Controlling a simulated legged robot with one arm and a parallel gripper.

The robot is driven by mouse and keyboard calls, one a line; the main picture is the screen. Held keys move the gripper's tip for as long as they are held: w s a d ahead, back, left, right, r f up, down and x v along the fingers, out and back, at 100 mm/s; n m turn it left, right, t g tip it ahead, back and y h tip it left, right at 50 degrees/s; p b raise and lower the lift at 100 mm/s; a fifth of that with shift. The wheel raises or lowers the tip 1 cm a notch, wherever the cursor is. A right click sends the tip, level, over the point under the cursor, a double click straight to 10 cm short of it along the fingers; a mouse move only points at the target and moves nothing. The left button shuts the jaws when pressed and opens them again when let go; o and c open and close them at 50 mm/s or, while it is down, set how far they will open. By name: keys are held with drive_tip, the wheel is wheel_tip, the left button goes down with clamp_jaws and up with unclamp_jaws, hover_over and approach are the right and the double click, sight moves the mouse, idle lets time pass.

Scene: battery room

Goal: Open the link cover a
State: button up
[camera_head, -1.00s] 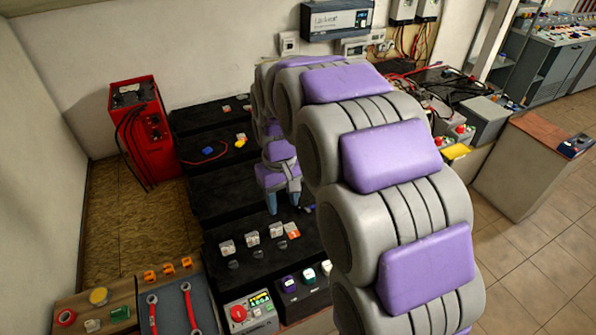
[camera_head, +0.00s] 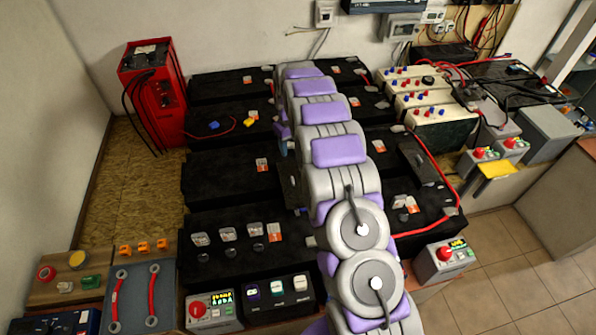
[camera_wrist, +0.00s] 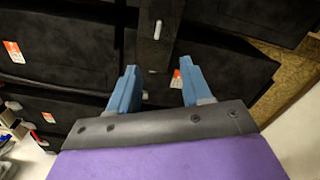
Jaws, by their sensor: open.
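My gripper (camera_wrist: 158,78) shows its two blue fingers in the wrist view, spread apart with nothing between them. Beyond the fingertips, a dark narrow plate with a small pale handle (camera_wrist: 157,30) lies across the black battery blocks; it looks like a link cover, and it lies flat. In the head view a similar dark plate (camera_head: 290,188) shows beside my arm, partly hidden by it. Another dark cover (camera_head: 412,160) lies on the right-hand batteries. I cannot read which one is cover a. In the head view, my arm mostly hides the gripper; only a bit of blue (camera_head: 283,149) shows.
Black battery blocks (camera_head: 225,185) stand in rows on both sides of my arm. A red charger (camera_head: 155,95) stands at the back left. Switch boxes (camera_head: 280,298) and a board with red cables (camera_head: 138,300) are in front. Floor tiles (camera_head: 520,260) at the right are clear.

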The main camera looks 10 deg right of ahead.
drive_tip(key=d, duration=0.2)
approach(292, 180)
drive_tip(key=f, duration=0.1)
drive_tip(key=d+f+b, duration=0.1)
drive_tip(key=f+b, duration=0.1)
drive_tip(key=f, duration=0.1)
drive_tip(key=shift+d, duration=0.25)
drive_tip(key=f, duration=0.1)
drive_tip(key=a+f, duration=0.1)
drive_tip(key=f, duration=0.1)
drive_tip(key=a+f, duration=0.1)
drive_tip(key=shift+a+f+b, duration=0.2)
drive_tip(key=shift+f+b, duration=0.1)
drive_tip(key=shift+b, duration=0.1)
drive_tip(key=shift+d, duration=0.95)
drive_tip(key=shift+c, duration=2.1)
drive_tip(key=shift+a, duration=0.65)
clamp_jaws()
drive_tip(key=shift+d, duration=0.1)
